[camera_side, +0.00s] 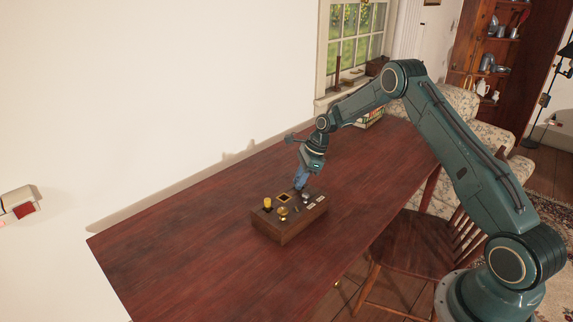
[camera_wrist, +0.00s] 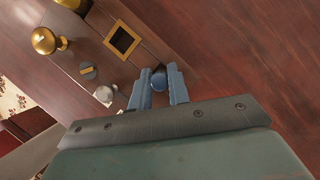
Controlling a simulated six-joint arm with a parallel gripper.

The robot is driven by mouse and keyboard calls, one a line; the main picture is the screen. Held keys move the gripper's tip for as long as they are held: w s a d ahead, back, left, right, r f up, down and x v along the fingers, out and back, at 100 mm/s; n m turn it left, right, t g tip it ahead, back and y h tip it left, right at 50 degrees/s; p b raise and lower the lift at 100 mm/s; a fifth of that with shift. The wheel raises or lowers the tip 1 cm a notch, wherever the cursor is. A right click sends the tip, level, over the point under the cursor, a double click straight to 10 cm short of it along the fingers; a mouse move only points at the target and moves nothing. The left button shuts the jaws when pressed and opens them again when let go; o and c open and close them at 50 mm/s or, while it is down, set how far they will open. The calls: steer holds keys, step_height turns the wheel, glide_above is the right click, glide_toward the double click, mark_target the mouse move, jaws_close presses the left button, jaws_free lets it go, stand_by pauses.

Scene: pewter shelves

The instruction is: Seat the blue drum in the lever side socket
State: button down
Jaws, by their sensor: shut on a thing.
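My gripper (camera_wrist: 156,78) is shut on the blue drum (camera_wrist: 159,80), whose rounded end shows between the two blue-grey fingers in the wrist view. In the side view my gripper (camera_side: 300,183) points down at the far edge of a wooden box (camera_side: 283,235), and the drum cannot be told from the fingers there. A square gold-rimmed socket (camera_wrist: 109,39) is in the box top, up and left of the drum in the wrist view; it also shows in the side view (camera_side: 278,197). Its inside looks dark. I cannot tell whether the drum touches the box, nor which fitting is the lever.
The box top also carries a brass knob (camera_wrist: 43,40), a yellow cylinder (camera_side: 267,203), a dark dial (camera_wrist: 88,72) and a silver knob (camera_wrist: 104,95). The red-brown table (camera_side: 190,255) is clear around the box. A chair (camera_side: 415,240) stands at the table's right.

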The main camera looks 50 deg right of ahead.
steer(key=c, duration=1.3)
jaws_free()
steer(key=shift+f, duration=0.1)
steer(key=v, duration=1.2)
steer(key=shift+a+r, duration=0.1)
steer(key=shift+r, duration=0.15)
